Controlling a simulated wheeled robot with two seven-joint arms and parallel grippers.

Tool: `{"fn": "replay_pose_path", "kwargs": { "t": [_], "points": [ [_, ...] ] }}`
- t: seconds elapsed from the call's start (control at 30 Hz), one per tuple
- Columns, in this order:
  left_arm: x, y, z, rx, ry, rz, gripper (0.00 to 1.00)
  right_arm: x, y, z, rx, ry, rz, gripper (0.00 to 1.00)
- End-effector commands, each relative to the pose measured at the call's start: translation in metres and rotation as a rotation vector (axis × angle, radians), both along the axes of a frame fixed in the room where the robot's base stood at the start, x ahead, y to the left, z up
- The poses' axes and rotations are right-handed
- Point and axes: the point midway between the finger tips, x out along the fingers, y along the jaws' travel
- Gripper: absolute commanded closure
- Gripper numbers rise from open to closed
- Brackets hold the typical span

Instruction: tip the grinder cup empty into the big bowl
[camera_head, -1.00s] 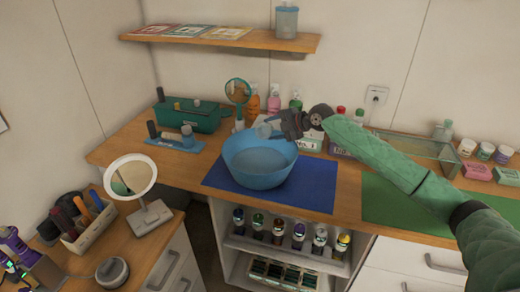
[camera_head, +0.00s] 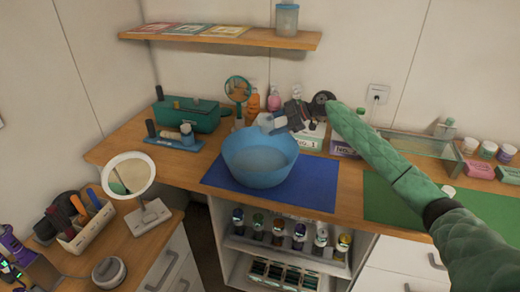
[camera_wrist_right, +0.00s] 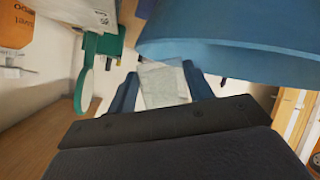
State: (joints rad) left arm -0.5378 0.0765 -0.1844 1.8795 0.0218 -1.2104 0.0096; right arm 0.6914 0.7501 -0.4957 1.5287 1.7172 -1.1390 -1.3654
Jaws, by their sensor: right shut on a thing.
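The big bowl (camera_head: 260,167) is blue and stands on a blue mat (camera_head: 315,190) on the counter. My right gripper (camera_head: 281,120) is above the bowl's back right rim. It is shut on the grinder cup (camera_head: 266,122), a small pale translucent cup, which looks tilted over the bowl. In the right wrist view the cup (camera_wrist_right: 163,85) sits between the two blue fingers (camera_wrist_right: 162,90), with the bowl (camera_wrist_right: 230,35) close by. I cannot make out what is inside the cup. The bowl's inside looks pale blue. My left gripper is out of view.
A round green mirror (camera_head: 238,91) and several bottles stand behind the bowl. A white box (camera_head: 312,138) is behind it to the right. A teal case (camera_head: 190,113) is at the left. The green mat (camera_head: 395,205) at the right looks mostly clear.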

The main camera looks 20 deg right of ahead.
Motion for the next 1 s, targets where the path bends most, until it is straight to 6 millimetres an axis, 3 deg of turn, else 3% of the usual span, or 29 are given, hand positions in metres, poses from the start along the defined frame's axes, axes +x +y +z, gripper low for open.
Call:
{"fn": "replay_pose_path", "kwargs": {
  "t": [0.2,0.53,1.0],
  "points": [
    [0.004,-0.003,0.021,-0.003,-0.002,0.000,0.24,0.009,-0.005,-0.001,0.064,0.091,-0.002,0.76],
    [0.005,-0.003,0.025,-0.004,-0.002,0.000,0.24,0.023,-0.014,0.011,0.205,0.308,-0.004,0.76],
    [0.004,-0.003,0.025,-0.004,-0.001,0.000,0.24,0.025,-0.016,0.014,0.232,0.353,-0.003,0.76]
  ]
}}
